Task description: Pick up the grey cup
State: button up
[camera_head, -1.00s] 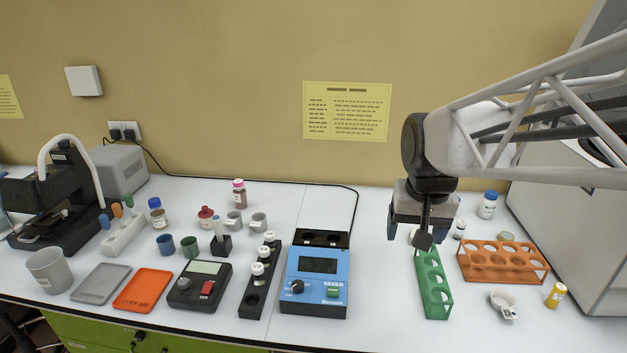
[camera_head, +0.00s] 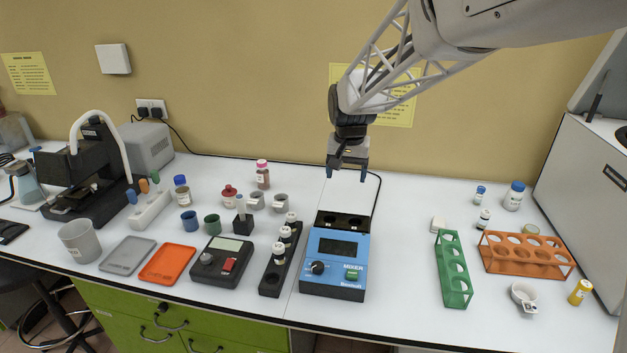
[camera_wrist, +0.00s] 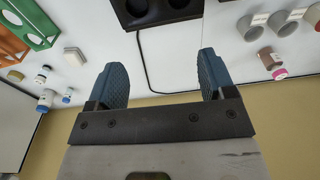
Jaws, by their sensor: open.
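A larger grey beaker (camera_head: 80,241) stands at the far left; I cannot tell which of these the task means. My gripper (camera_head: 346,174) is open and empty, pointing down above the back of the table, to the right of the small cups. Its two blue fingers (camera_wrist: 162,78) are spread apart.
A blue mixer (camera_head: 335,265) stands in front of my gripper. A red-capped bottle (camera_head: 230,194) and a pink-capped bottle (camera_head: 262,175) stand near the small cups. Green (camera_head: 453,270) and orange (camera_head: 526,255) racks are at the right.

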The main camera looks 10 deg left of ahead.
jog(key=w+a+f, duration=0.6)
jog(key=w+a, duration=0.1)
jog(key=a, duration=0.4)
jog(key=g, duration=0.1)
send_over(281, 202)
jog(key=f, duration=0.8)
jog(key=shift+w+a+f, duration=0.15)
jog(key=shift+w+a, duration=0.05)
jog(key=shift+a, duration=0.1)
jog(key=shift+f, duration=1.3)
jog(key=shift+s+f, duration=0.1)
jog(key=shift+f, duration=2.5)
